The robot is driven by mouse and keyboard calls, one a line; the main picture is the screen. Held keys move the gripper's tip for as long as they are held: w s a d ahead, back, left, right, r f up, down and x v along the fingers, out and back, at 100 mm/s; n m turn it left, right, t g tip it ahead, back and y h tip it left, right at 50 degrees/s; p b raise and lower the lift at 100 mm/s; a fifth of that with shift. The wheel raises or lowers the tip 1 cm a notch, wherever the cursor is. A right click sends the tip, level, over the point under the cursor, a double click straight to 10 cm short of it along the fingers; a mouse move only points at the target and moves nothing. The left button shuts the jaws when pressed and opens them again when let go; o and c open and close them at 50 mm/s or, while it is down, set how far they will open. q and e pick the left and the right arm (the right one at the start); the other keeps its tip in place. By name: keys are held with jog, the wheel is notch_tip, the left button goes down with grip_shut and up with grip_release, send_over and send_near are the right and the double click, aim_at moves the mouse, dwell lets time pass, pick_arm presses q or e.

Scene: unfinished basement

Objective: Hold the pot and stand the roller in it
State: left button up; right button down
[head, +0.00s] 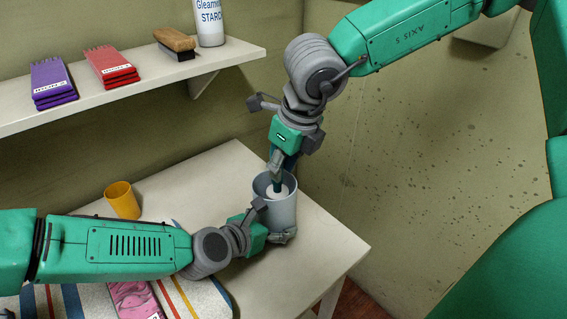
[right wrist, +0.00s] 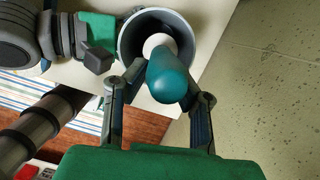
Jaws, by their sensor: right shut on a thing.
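The grey pot (head: 284,212) stands upright on the white table. My left gripper (head: 270,222) is at the pot's left and front side, with its fingers spread around the wall; whether they press on it I cannot tell. My right gripper (head: 278,163) is above the pot, pointing down, shut on the teal handle of the roller (right wrist: 168,77). The roller's white end (right wrist: 157,42) is inside the mouth of the pot (right wrist: 126,44). Its lower end is hidden, so I cannot tell whether it touches the bottom.
A yellow cup (head: 122,200) stands on the table (head: 325,248) behind my left arm. A striped cloth (head: 190,285) and a pink packet (head: 135,300) lie at the front left. The shelf (head: 150,95) above holds purple and red packs, a brush (head: 175,41) and a starch can (head: 209,22).

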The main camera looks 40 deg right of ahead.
pick_arm(q)
jog(key=shift+d, duration=0.1)
pick_arm(e)
jog(key=shift+d, duration=0.1)
pick_arm(q)
jog(key=shift+d, duration=0.15)
pick_arm(e)
jog(key=c, duration=1.3)
grip_release()
jog(key=shift+d, duration=0.2)
pick_arm(q)
jog(key=shift+d, duration=0.25)
pick_arm(e)
jog(key=shift+o, duration=0.2)
jog(key=shift+d+f, duration=0.1)
jog(key=shift+d, duration=0.15)
pick_arm(q)
jog(key=shift+a, duration=0.1)
jog(key=shift+a, duration=0.1)
pick_arm(e)
jog(key=shift+a+r, duration=0.15)
jog(key=shift+r, duration=0.25)
jog(key=v, duration=1.1)
jog(key=shift+d, duration=0.3)
pick_arm(q)
jog(key=shift+a, duration=0.15)
pick_arm(e)
jog(key=shift+s+a, duration=0.1)
